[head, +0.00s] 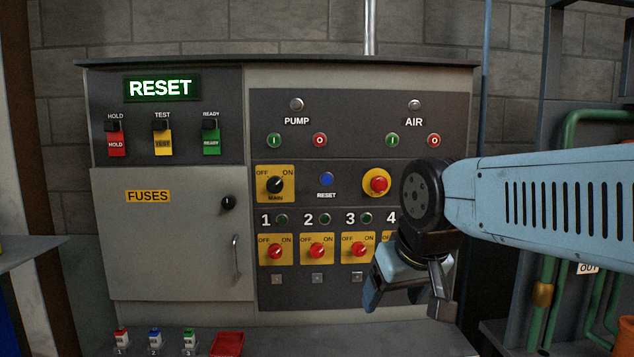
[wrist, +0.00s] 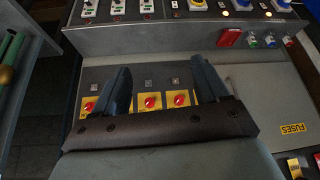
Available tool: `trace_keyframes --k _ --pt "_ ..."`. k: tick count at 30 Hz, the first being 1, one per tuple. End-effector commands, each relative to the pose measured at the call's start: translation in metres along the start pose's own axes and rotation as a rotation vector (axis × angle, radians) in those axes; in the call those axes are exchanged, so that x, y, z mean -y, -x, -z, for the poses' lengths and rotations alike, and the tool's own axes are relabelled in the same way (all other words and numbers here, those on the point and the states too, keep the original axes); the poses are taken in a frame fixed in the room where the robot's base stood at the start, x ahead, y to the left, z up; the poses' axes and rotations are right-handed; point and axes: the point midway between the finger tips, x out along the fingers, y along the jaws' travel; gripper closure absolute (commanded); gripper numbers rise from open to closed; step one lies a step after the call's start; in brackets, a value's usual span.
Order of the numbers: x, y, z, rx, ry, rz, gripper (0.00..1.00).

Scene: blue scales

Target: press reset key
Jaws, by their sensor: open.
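The blue round RESET button (head: 326,179) sits on the dark panel of the control cabinet, between the yellow MAIN switch (head: 275,184) and the red emergency button (head: 377,183). It stands clear in the head view, and I cannot make it out in the wrist view. My gripper (head: 404,300) hangs fingers down in front of the panel's lower right, below and right of the button and apart from it. In the wrist view my gripper (wrist: 161,78) is open and empty, with red knobs on yellow plates behind it.
A lit RESET sign (head: 160,88) is at upper left, above several flip switches. The FUSES door (head: 175,260) is shut. Red knobs (head: 317,251) line the lower panel; my arm covers the right side. A red tray (head: 227,344) lies on the ledge below.

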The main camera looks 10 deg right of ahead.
Motion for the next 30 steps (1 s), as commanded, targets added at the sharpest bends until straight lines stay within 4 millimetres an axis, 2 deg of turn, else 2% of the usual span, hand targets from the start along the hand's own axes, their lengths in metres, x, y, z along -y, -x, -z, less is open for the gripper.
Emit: trace_keyframes --k 2,22,30 --pt "0.0 0.0 0.0 0.0 0.0 0.0 0.34" --pt "0.0 0.0 0.0 0.0 0.0 0.0 0.98" --pt "0.0 0.0 0.0 0.0 0.0 0.0 1.0"
